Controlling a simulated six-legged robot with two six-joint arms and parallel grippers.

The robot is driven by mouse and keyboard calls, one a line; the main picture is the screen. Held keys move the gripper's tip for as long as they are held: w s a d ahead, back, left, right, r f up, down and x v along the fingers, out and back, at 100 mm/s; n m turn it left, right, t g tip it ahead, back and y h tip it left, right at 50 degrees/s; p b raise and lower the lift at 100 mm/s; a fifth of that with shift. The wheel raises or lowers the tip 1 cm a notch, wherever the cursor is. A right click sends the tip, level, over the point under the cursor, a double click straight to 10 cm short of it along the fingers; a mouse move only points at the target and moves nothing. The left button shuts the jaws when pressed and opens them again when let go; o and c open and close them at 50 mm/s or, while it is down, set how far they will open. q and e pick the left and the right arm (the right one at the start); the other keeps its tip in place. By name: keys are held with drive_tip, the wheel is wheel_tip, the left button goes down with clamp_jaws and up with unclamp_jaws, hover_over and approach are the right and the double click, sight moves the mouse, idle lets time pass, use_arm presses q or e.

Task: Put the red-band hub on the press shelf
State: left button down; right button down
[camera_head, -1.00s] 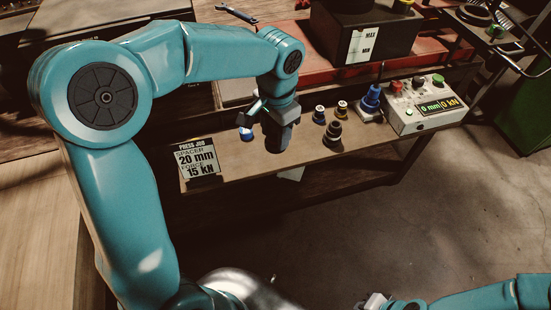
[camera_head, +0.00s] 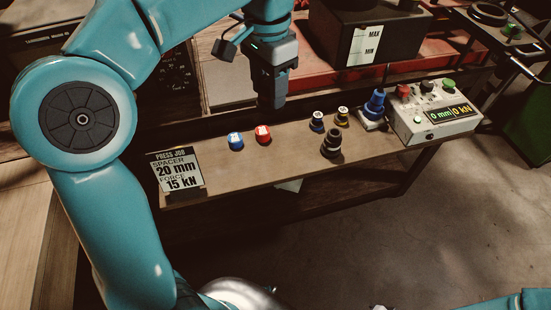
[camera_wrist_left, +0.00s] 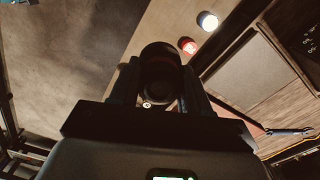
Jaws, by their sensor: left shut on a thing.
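My left gripper (camera_head: 270,98) points down above the wooden shelf, towards its back edge. It is shut on a dark round thing (camera_wrist_left: 160,72), which shows between the fingers in the left wrist view. No red band shows on it, so I cannot tell if it is the red-band hub. A small red-topped piece (camera_head: 262,133) stands on the shelf (camera_head: 215,170) below the gripper, and a blue-topped piece (camera_head: 235,140) stands to its left. Both also show in the left wrist view, the red one (camera_wrist_left: 187,46) and the blue one (camera_wrist_left: 207,20). My right gripper is almost wholly out of frame.
Two small pieces with pale tops and a taller dark stepped piece (camera_head: 331,144) stand further right. Beyond them are a blue stepped piece (camera_head: 374,103) and a control box (camera_head: 432,118) reading 0 mm and 0 kN. A press job card (camera_head: 177,172) stands at the left end.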

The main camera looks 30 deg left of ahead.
use_arm(q)
drive_tip(key=shift+w+a+f+b, duration=0.1)
drive_tip(key=shift+w+f+b, duration=0.1)
drive_tip(key=shift+f, duration=0.4)
drive_tip(key=shift+w+a+f+b, duration=0.1)
drive_tip(key=shift+w+f+b, duration=0.1)
drive_tip(key=shift+f, duration=0.35)
drive_tip(key=f, duration=0.4)
drive_tip(key=s+f+b, duration=0.1)
drive_tip(key=f, duration=0.4)
drive_tip(key=f+b, duration=0.1)
drive_tip(key=f, duration=0.3)
drive_tip(key=shift+s+d+f, duration=0.2)
drive_tip(key=shift+d, duration=0.05)
drive_tip(key=f, duration=0.4)
drive_tip(key=shift+w+a, duration=0.1)
drive_tip(key=shift+w, duration=0.25)
drive_tip(key=shift+s+f, duration=0.1)
drive_tip(key=shift+s, duration=0.1)
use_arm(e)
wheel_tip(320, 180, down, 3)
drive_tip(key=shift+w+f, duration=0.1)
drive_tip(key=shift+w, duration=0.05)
use_arm(q)
drive_tip(key=shift+w, duration=0.1)
